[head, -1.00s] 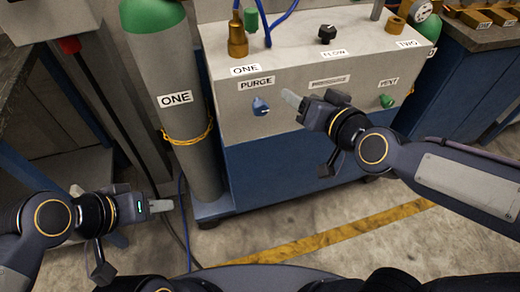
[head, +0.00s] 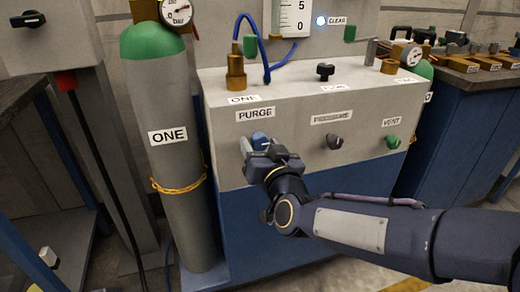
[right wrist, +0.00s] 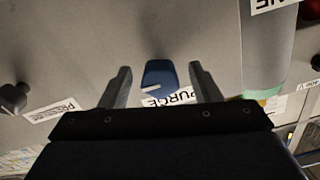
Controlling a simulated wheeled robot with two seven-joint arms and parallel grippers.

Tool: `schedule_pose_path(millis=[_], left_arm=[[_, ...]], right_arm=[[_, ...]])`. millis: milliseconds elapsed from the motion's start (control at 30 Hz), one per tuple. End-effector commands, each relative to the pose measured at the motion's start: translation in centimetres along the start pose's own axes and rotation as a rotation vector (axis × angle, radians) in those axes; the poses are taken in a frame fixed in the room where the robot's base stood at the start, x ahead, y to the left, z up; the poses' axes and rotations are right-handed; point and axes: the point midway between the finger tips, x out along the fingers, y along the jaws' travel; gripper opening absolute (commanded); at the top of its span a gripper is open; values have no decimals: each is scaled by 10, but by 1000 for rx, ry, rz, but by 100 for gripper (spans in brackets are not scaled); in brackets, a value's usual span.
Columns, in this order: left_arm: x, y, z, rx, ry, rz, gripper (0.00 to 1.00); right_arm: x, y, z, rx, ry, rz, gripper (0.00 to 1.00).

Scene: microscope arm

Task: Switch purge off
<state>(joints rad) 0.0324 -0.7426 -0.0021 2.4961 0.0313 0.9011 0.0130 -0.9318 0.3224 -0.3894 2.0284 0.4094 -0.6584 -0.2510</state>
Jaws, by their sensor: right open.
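The blue purge knob (head: 261,139) sits on the front of the grey panel (head: 300,150), below the PURGE label (head: 255,114). In the right wrist view the knob (right wrist: 160,78) shows a white pointer line and lies between my two fingers, with a gap on each side. My right gripper (head: 250,145) is open at the knob; it also shows in the right wrist view (right wrist: 160,85). In the head view the gripper partly covers the knob. My left gripper is out of view.
A black knob (head: 334,142) and a green vent knob (head: 392,142) are to the right on the same panel. A grey cylinder marked ONE (head: 172,185) with a green top stands just left.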

Motion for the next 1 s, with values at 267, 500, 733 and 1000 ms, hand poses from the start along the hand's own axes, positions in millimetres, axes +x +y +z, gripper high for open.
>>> schedule_pose_path(millis=[267, 500, 733, 1000], left_arm=[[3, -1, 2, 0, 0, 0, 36], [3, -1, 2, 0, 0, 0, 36], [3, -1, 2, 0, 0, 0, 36], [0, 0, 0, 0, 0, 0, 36]], right_arm=[[12, 0, 0, 0, -1, 0, 57], [11, 0, 0, 1, -1, 0, 44], [11, 0, 0, 1, -1, -1, 14], [11, 0, -1, -24, -2, 0, 12]])
